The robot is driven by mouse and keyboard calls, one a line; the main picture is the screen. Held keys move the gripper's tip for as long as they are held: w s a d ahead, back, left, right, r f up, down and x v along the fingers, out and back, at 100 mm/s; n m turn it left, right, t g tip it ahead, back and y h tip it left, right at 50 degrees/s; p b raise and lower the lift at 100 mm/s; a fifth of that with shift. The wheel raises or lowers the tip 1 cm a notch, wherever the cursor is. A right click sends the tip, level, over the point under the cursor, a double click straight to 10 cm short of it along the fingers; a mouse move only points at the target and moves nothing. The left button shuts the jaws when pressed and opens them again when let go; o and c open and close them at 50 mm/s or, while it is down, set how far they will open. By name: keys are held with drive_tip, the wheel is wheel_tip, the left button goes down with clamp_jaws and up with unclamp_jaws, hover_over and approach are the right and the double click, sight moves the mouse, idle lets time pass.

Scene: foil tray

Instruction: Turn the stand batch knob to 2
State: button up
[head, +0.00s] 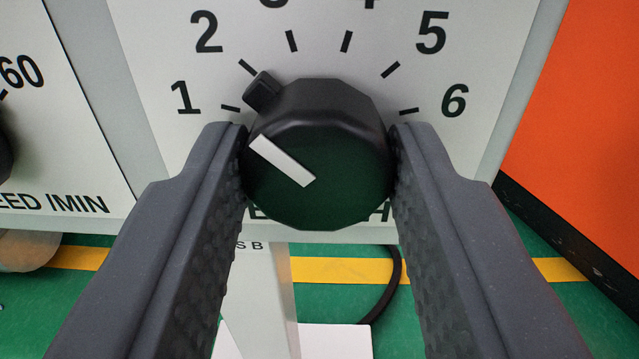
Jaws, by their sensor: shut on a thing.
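The batch knob (325,170) is black and round, on a pale panel (160,60) with a printed scale around it. The numbers 1, 2, 5 and 6 are readable; those at the top are cut off. A white line on the knob's face and a black nub on its rim point up and left, close to the tick beside 2. My gripper (320,150) is shut on the knob, one finger touching each side. The lettering under the knob is mostly hidden by it.
Another dial with 60 and partly cut-off lettering shows at the left edge. An orange surface (590,130) stands at the right. Below is a green surface (540,325) with a yellow stripe (345,270), a dark cable (388,295) and a white piece (338,340).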

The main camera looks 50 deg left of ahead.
drive_tip(key=o, duration=1)
drive_tip(key=shift+d, duration=0.1)
drive_tip(key=p+v, duration=0.2)
drive_tip(key=v, duration=1.1)
drive_tip(key=shift+s+d, duration=0.25)
drive_tip(key=shift+s, duration=0.05)
